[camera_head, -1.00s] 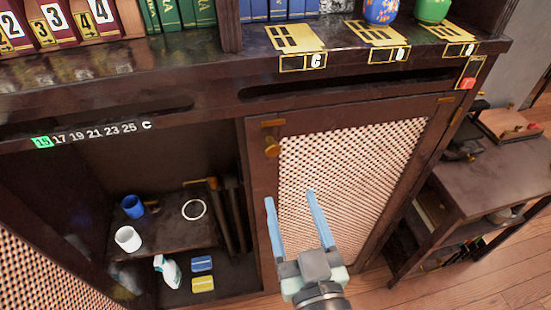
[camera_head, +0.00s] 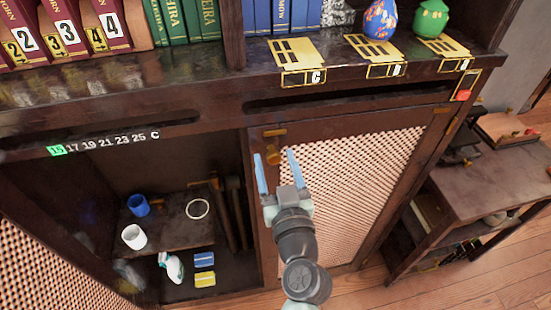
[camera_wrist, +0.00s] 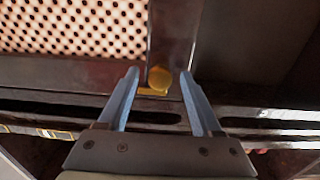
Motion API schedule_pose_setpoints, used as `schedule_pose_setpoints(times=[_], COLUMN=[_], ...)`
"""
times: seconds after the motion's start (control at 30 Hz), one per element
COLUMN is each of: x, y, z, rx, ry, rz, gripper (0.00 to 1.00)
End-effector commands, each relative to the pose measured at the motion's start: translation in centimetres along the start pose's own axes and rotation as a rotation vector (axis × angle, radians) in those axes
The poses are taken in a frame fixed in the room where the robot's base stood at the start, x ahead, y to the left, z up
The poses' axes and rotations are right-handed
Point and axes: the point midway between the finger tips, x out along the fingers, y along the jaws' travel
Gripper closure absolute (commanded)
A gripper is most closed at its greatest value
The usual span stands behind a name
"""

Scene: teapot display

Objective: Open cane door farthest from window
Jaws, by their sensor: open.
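A cane door (camera_head: 355,190) in a dark wood frame stands shut on the right of the cabinet; its woven panel also shows in the wrist view (camera_wrist: 70,25). A round brass knob (camera_head: 273,157) sits at its upper left corner. A second cane door (camera_head: 45,265) at lower left stands open, swung outward. My gripper (camera_head: 275,154) is open and empty at the knob. In the wrist view, the knob (camera_wrist: 160,77) appears between the two blue fingertips (camera_wrist: 159,72). I cannot tell whether either finger touches it. No window is in view.
The open compartment holds a blue cup (camera_head: 138,205), a white cup (camera_head: 134,237), a spray bottle (camera_head: 172,267) and sponges (camera_head: 204,269). A ledge (camera_head: 200,85) with books and vases juts out above. A side table (camera_head: 490,180) stands right; wooden floor lies in front.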

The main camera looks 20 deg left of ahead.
Motion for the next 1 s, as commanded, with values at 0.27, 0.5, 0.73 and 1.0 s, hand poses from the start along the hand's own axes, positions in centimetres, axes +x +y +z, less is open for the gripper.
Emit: schedule_pose_setpoints(times=[0.27, 0.5, 0.73, 1.0], x=[0.12, 0.1, 0.09, 0.09], y=[-0.03, -0.01, -0.01, 0.0], z=[0.04, 0.02, 0.02, 0.01], rx=[0.0, 0.001, 0.001, 0.001], ry=[0.0, 0.0, 0.0, 0.0], rz=[0.0, 0.0, 0.0, 0.0], gripper=[0.34, 0.77, 1.0, 1.0])
